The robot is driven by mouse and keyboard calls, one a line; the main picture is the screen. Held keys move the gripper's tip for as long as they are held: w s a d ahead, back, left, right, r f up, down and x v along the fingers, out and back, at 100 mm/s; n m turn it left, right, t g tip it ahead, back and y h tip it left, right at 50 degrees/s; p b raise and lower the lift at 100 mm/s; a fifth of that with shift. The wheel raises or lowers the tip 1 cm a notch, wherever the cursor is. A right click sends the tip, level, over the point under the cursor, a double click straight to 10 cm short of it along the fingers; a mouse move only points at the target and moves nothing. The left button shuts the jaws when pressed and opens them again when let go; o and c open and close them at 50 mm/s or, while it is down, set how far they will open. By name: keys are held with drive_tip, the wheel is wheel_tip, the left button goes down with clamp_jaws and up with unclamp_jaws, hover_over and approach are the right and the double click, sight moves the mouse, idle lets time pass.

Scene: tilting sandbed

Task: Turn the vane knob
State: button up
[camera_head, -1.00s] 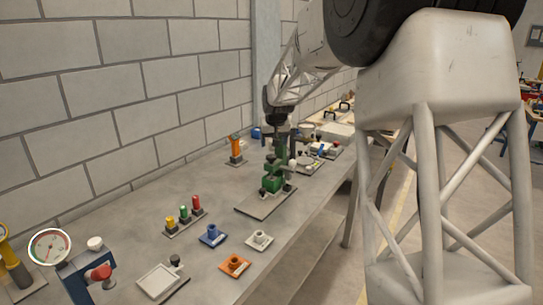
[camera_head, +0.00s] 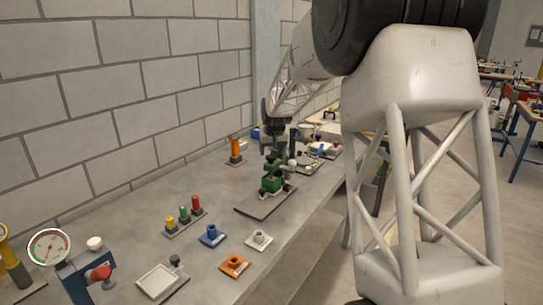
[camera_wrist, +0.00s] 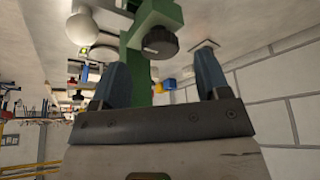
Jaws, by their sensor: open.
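A dark round knob with a pale mark on its face (camera_wrist: 160,42) sits on a green machine (camera_wrist: 168,15) in the wrist view. I cannot tell for certain that it is the vane knob. The green machine (camera_head: 271,184) stands on a grey plate on the bench in the head view. My gripper (camera_wrist: 161,64) is open, with its two blue-grey fingers spread apart. The knob shows between and beyond the fingertips, with no visible contact. In the head view my gripper (camera_head: 277,138) is small at the machine's top, and its fingers are hard to make out.
Nearer on the bench are a rack of yellow, green and red pegs (camera_head: 184,216), a blue block (camera_head: 212,236), an orange block (camera_head: 235,265) and a white tray (camera_head: 159,281). An orange post (camera_head: 235,150) stands near the block wall. More items crowd behind the machine.

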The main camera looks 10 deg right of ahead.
sight(271, 160)
drive_tip(key=shift+x, duration=1.55)
drive_tip(key=shift+c, duration=0.4)
drive_tip(key=c, duration=0.8)
drive_tip(key=shift+c, duration=0.2)
drive_tip(key=shift+m, duration=0.5)
drive_tip(key=shift+a+m+h, duration=0.15)
drive_tip(key=shift+m+h, duration=0.75)
drive_tip(key=shift+m, duration=0.7)
drive_tip(key=shift+m+g+h, duration=0.3)
drive_tip(key=shift+m+h, duration=0.1)
drive_tip(key=shift+m, duration=1)
